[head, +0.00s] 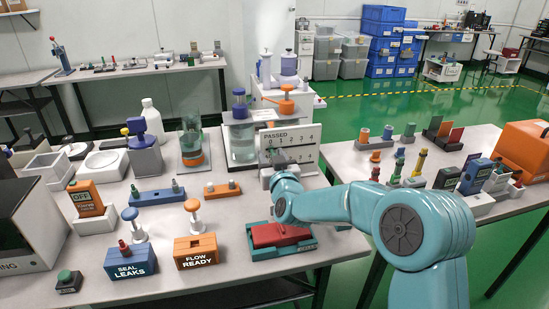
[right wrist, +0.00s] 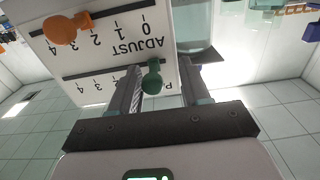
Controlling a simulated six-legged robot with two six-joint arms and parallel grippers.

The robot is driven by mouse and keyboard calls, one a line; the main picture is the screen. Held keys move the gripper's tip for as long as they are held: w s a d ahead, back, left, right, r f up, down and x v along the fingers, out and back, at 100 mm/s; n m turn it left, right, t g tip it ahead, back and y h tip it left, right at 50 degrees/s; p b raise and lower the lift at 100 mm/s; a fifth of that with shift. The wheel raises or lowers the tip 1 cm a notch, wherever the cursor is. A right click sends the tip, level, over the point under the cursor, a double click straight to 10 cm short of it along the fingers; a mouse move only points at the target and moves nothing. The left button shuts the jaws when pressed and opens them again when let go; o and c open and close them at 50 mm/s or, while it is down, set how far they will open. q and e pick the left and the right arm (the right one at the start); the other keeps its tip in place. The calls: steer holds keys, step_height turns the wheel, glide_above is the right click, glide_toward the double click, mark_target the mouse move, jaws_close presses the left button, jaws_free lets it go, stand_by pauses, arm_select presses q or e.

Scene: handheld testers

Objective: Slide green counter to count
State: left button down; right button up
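The counter board (head: 301,134) is white, marked PASSED with a row of numbers, and stands at the back of the middle table. It shows upside down in the right wrist view (right wrist: 115,45), with two dark slots. The green counter (right wrist: 153,77) is a round-ended knob on the PASSED slot, near the low-number end. An orange knob (right wrist: 68,28) sits on the ADJUST slot. My right gripper (right wrist: 163,82) is open, with a finger on either side of the green counter. Contact cannot be told. In the head view my right gripper (head: 272,160) hides part of the board. My left gripper is out of view.
A glass beaker (head: 240,140) stands just left of the board. A teal tray (head: 270,250) with a red block lies below my right arm. SEAL LEAKS (head: 130,262) and FLOW READY (head: 195,250) boxes stand front left. Several bottles and testers crowd the table.

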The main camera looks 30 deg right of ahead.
steer(key=shift+d, duration=0.1)
steer(key=shift+r, duration=0.1)
step_height(320, 180, up, 20)
steer(key=p, duration=0.6)
steer(key=shift+p, duration=0.35)
